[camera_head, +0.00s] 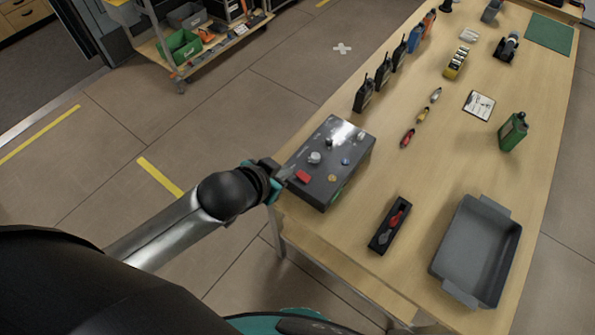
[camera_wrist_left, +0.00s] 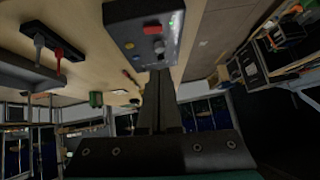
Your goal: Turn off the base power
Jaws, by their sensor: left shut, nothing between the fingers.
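A dark grey control box (camera_head: 352,163) sits at the left edge of the wooden table. Its top carries a red rocker-like switch (camera_head: 303,176), a grey knob (camera_head: 314,157), a blue button (camera_head: 345,162) and a yellow button (camera_head: 332,178). My left gripper (camera_head: 287,173) is shut and empty, its tips just left of the red switch; I cannot tell whether they touch. In the left wrist view the shut fingers (camera_wrist_left: 158,102) point toward the box (camera_wrist_left: 128,18) and its red switch (camera_wrist_left: 151,29). My right gripper is not in view.
A black tray (camera_head: 380,240) with red and grey-handled items and a grey bin (camera_head: 462,240) stand nearer on the table (camera_head: 420,180). Several black radios (camera_head: 364,95) stand behind the box. A green container (camera_head: 513,132) stands at the right.

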